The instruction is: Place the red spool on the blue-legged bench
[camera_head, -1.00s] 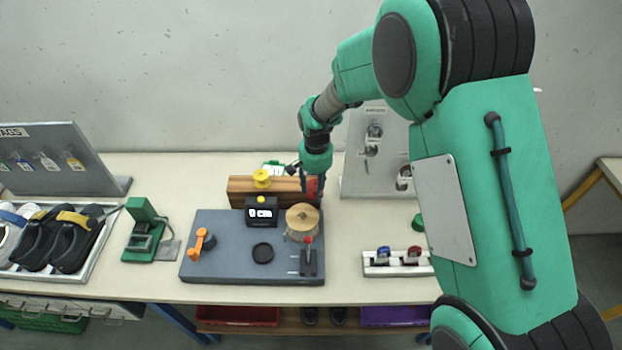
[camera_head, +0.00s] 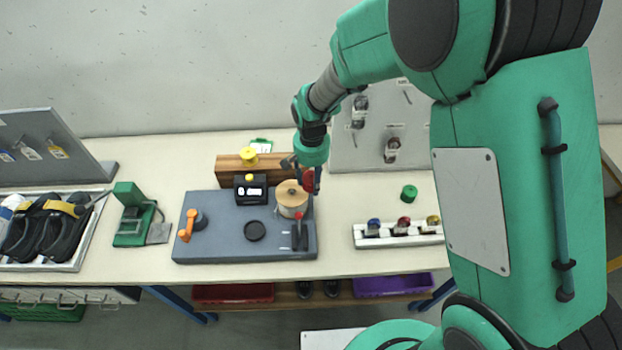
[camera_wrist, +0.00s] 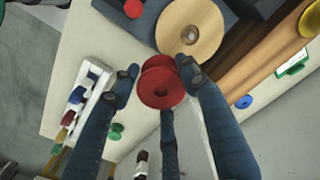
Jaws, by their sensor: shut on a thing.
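My gripper (camera_head: 307,172) is shut on the red spool (camera_wrist: 160,84), with its dark blue fingers around the spool in the wrist view. The red spool also shows in the head view (camera_head: 310,182), partly hidden by the gripper. It is beside the large tan reel, near the right end of the wooden block. The gap under the spool is hard to judge. The blue-legged bench (camera_head: 345,240) is the long cream-topped bench below, with blue legs under its front edge.
A grey board (camera_head: 215,245) carries the tan reel (camera_head: 292,198), an orange lever and a black device. The wooden block (camera_head: 228,170) holds a yellow spool (camera_head: 248,156). A green spool (camera_head: 409,193) stands right, behind a white rack (camera_head: 372,242). Bare bench top lies between board and rack.

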